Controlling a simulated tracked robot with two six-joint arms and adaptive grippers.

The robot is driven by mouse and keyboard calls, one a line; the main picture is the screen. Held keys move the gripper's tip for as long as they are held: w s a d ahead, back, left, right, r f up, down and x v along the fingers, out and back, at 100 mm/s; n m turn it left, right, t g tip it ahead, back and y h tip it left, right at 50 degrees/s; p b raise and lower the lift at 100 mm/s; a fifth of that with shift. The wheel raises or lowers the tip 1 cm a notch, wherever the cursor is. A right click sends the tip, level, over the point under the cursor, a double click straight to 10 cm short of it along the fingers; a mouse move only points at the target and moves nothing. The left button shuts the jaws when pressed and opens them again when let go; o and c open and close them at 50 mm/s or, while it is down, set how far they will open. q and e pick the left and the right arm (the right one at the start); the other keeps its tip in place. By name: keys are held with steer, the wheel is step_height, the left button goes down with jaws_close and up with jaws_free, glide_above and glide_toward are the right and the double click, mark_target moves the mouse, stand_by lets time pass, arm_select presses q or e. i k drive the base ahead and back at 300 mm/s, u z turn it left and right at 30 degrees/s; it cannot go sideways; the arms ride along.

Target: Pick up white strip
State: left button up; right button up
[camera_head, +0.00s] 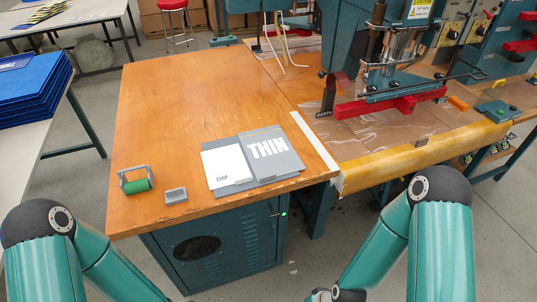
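A long, narrow white strip (315,143) lies flat along the right edge of the wooden table, beside the welding machine's bed. A grey folder or tray (285,180) lies near the table's front; it carries a white sheet marked "STRIP" (226,164) and a grey panel marked "THIN" (268,148). My two teal arms come in at the lower left and lower right, below the table's front edge. Neither gripper shows; both are beyond the bottom of the picture.
A green roller with a grey handle (137,184) and a small grey box (176,195) stand at the table's front left. The welding machine with its red bar (390,104) is at the right. Blue stacked sheets (30,92) lie on the left table. The wooden table's back half (200,85) is clear.

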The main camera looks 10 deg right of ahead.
mark_target(225, 166)
steer(key=u, duration=0.35)
steer(key=i, duration=0.2)
steer(key=z, duration=2.2)
steer(key=k, duration=1.3)
steer(key=u, duration=0.8)
steer(key=i, duration=1.3)
steer(key=z, duration=0.2)
